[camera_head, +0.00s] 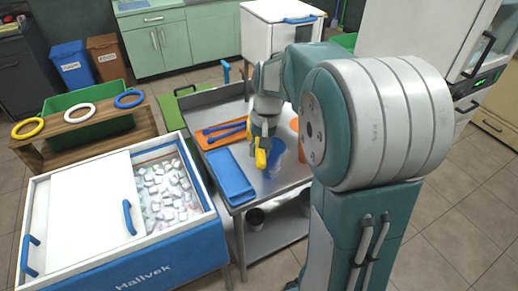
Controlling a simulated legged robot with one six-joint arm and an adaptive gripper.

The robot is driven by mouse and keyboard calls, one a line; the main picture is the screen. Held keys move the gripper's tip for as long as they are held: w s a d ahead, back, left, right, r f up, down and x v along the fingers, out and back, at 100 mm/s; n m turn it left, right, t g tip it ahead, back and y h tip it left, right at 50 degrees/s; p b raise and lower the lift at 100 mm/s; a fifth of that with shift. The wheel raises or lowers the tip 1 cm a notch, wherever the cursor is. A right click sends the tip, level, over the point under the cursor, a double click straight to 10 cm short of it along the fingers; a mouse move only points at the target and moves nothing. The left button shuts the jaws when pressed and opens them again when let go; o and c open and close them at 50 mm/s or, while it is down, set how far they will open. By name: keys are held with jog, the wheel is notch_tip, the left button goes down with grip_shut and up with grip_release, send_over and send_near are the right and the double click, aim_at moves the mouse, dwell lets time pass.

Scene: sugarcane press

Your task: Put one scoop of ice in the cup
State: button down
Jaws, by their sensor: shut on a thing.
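My gripper (264,154), with yellow fingers, is low over the metal table and shut on a blue cup-shaped thing (276,152). I cannot tell whether this is the cup or the scoop, as the fingers cover part of it. Ice cubes (167,195) fill the open right part of the white and blue ice chest (150,268). The chest's white sliding lid (85,215) covers the left part. My gripper is to the right of the chest, apart from the ice.
The metal table (262,190) holds a blue tray (231,178) and an orange tray (212,139) with blue tongs (224,130). Orange things (296,124) stand partly hidden behind my arm. A wooden rack (85,133) with coloured rings is behind the chest.

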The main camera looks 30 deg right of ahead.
jog(key=t+y, duration=0.1)
jog(key=y, duration=0.2)
jog(key=d+t+y, duration=0.1)
jog(key=t+y, duration=0.1)
jog(key=y, duration=0.1)
jog(key=d+t+y, duration=0.1)
jog(key=y, duration=0.2)
jog(key=shift+s+d+f+m, duration=0.1)
jog(key=shift+s+f+m, duration=0.05)
jog(key=shift+f+m, duration=0.15)
dwell(0.3)
jog(key=shift+d, duration=0.1)
jog(key=h, duration=0.1)
jog(key=a+r+g+h, duration=0.1)
jog(key=h, duration=0.1)
jog(key=shift+r+g, duration=0.2)
jog(key=shift+g, duration=0.1)
